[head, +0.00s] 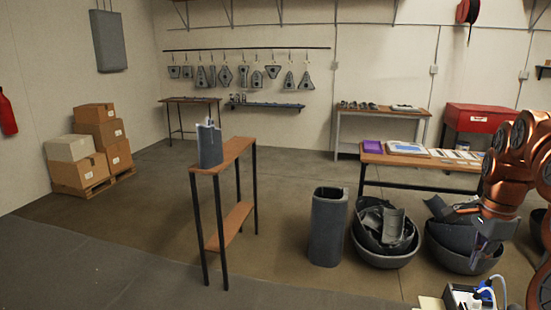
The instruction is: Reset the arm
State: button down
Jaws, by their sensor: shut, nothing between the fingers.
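My orange arm is folded at the right edge of the head view. My gripper (479,248) hangs at its lower end, pointing down in front of the right-hand dark bowl (450,248). It is shut with nothing seen in it. The fingertips are small and partly lost against the dark bowl behind them.
A narrow wooden stand (236,149) holds a grey curved part (209,147). A tall grey bin (328,228) and a scrap-filled bowl (384,258) stand left of my arm. A table (373,158) is behind the bowls. Boxes (72,148) sit far left. The left foreground floor is clear.

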jog(key=s+a+n+p, duration=0.1)
jog(key=s+a+n, duration=0.3)
jog(key=a, duration=0.6)
jog(key=s+a+n, duration=0.2)
jog(key=a+n, duration=0.5)
jog(key=a, duration=0.3)
jog(key=s+a+f+n+g, duration=0.1)
jog(key=s+a+f+n, duration=0.3)
jog(key=s, duration=0.5)
jog(key=s+a+f+n+p, duration=0.1)
jog(key=s+a+f+n, duration=0.3)
jog(key=s, duration=0.5)
jog(key=shift+a+n+g, duration=0.4)
jog(key=shift+a+n, duration=0.2)
jog(key=shift+a, duration=0.15)
jog(key=shift+s, duration=0.15)
